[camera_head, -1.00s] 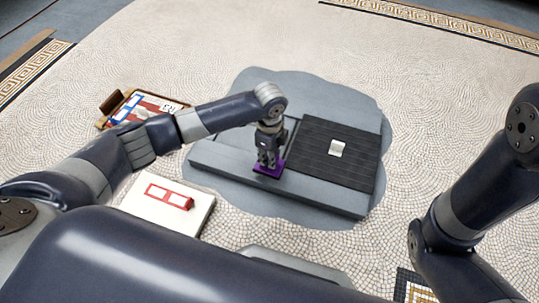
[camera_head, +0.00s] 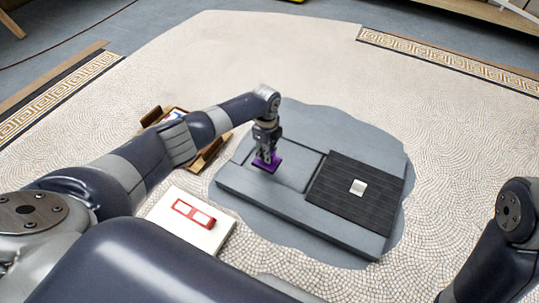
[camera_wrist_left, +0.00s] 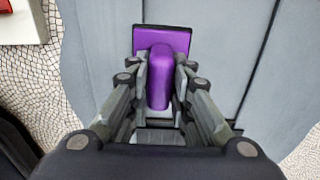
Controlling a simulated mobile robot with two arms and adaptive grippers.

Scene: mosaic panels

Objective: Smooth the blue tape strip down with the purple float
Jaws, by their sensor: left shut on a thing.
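My left gripper (camera_head: 266,148) is shut on the purple float (camera_head: 265,163). It holds the float above or on the left half of the grey slab (camera_head: 278,212); I cannot tell whether they touch. In the left wrist view the float's purple handle (camera_wrist_left: 160,75) sits between the fingers, with its flat plate (camera_wrist_left: 180,40) beyond, over plain grey surface. I cannot make out a blue tape strip on the slab. My right arm is at the right edge of the head view, and its gripper is out of the picture.
A white board (camera_head: 163,215) with a red-framed piece (camera_head: 193,214) lies front left. A wooden tray (camera_head: 212,155) is partly hidden behind my left arm.

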